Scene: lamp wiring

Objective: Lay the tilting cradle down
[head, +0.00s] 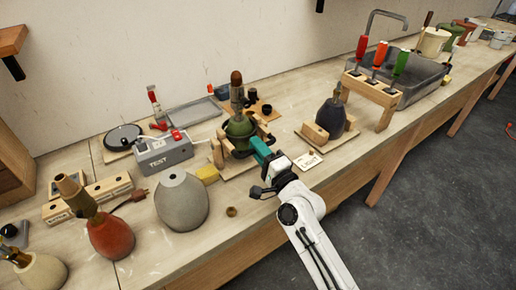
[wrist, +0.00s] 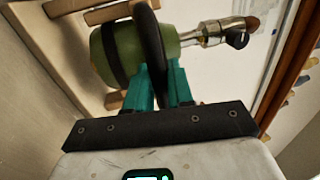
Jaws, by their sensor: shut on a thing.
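The tilting cradle (head: 218,152), with wooden posts and dark bands, stands mid-bench on a light wooden base. It holds a rounded green lamp body (head: 239,128), which also shows in the wrist view (wrist: 112,52). The lamp stands about upright in the head view, its metal neck (wrist: 207,36) and brown tip at the top. My gripper (head: 261,149) is at the cradle's front right. In the wrist view its teal fingers (wrist: 158,88) are shut on a dark curved band (wrist: 148,40) of the cradle in front of the green body. The fingertips are partly hidden.
A grey TEST box (head: 165,155) and a grey vase (head: 182,203) stand left of the cradle. A dark lamp body (head: 331,117) in a wooden holder and a screwdriver rack (head: 372,95) stand to the right. A yellow block (head: 207,174) lies close by the base.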

